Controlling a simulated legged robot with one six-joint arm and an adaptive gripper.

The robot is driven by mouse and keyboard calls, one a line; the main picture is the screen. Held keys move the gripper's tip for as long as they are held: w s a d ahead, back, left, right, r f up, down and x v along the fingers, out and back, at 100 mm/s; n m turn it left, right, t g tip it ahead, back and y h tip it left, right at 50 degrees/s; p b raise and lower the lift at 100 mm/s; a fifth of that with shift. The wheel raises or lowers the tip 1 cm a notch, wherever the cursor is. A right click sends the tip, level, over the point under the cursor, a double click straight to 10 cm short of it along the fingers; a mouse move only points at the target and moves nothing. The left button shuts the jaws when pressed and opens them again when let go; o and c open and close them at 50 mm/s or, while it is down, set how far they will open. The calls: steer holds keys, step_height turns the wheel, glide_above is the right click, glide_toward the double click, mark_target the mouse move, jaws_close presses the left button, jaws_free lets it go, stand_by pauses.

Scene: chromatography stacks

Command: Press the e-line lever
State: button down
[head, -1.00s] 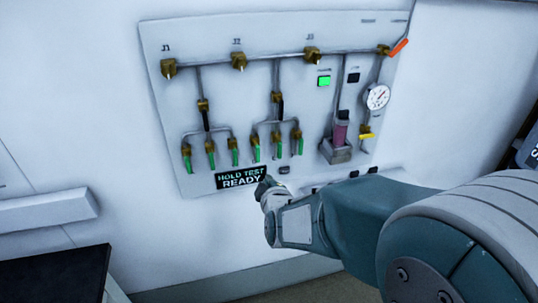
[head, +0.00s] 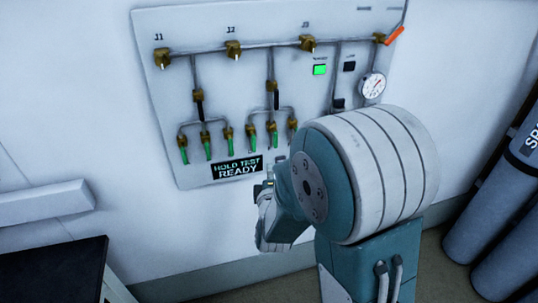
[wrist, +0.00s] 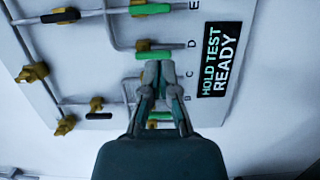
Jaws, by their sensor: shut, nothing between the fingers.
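The e-line lever is the green handle (wrist: 152,9) beside the letter E at the top of the wrist view. In the head view it is the middle green lever (head: 272,136) of the right-hand group. My gripper (wrist: 160,72) is shut and empty, its tips just below the D lever (wrist: 153,55) in the wrist view, apart from the E lever. Whether the tips touch the panel cannot be told. The C lever is mostly hidden behind my gripper; the B lever (wrist: 159,121) shows partly.
The sign HOLD TEST READY (head: 237,170) is lit beside the levers. Black inline handles (head: 275,97) and brass fittings stand out from the panel. A gauge (head: 372,86) is at right. Gas cylinders (head: 483,222) stand at far right; a dark-topped bench (head: 52,268) is at lower left.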

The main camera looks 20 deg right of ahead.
mark_target(276, 140)
steer(key=x, duration=0.9)
steer(key=shift+w, duration=0.3)
steer(key=shift+w+d+f, duration=0.1)
steer(key=shift+d, duration=0.05)
steer(key=shift+n, duration=0.4)
